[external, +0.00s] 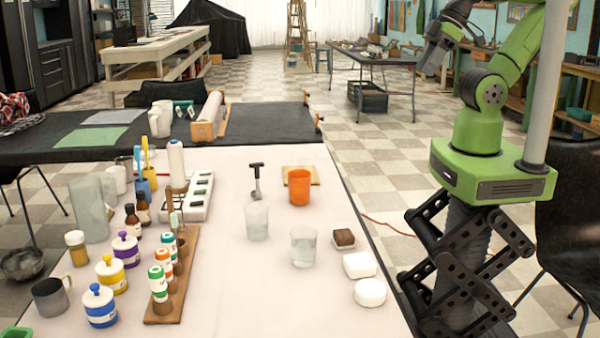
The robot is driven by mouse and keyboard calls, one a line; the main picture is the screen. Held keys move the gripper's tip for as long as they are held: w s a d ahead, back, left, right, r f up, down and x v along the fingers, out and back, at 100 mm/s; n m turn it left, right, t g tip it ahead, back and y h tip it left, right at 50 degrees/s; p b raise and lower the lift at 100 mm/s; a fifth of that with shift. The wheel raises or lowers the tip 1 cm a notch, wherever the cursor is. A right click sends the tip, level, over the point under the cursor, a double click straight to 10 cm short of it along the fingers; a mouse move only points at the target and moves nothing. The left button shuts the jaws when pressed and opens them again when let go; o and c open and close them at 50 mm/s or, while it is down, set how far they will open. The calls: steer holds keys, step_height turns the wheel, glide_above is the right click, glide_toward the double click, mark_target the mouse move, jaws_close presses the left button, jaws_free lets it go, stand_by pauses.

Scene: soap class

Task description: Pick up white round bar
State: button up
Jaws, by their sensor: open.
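The white round bar (370,292) lies on the white table near its right edge, the nearest of a short row of bars. A white, squarer bar (359,265) lies just behind it, close to it. Behind that, a brown bar (343,238) rests on a pale piece. My gripper (431,62) is at the upper right, raised high on my green arm, well away from the bars. It is open, with nothing seen in it, though its fingers are small in this view.
Two clear cups (304,247) (257,221) and an orange cup (299,187) stand left of and behind the bars. Jars, bottles and a wooden rack (175,275) crowd the table's left side. The table's front middle is clear. Its right edge runs close beside the bars.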

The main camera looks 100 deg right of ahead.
steer(key=o, duration=0.7)
steer(key=shift+c, duration=0.2)
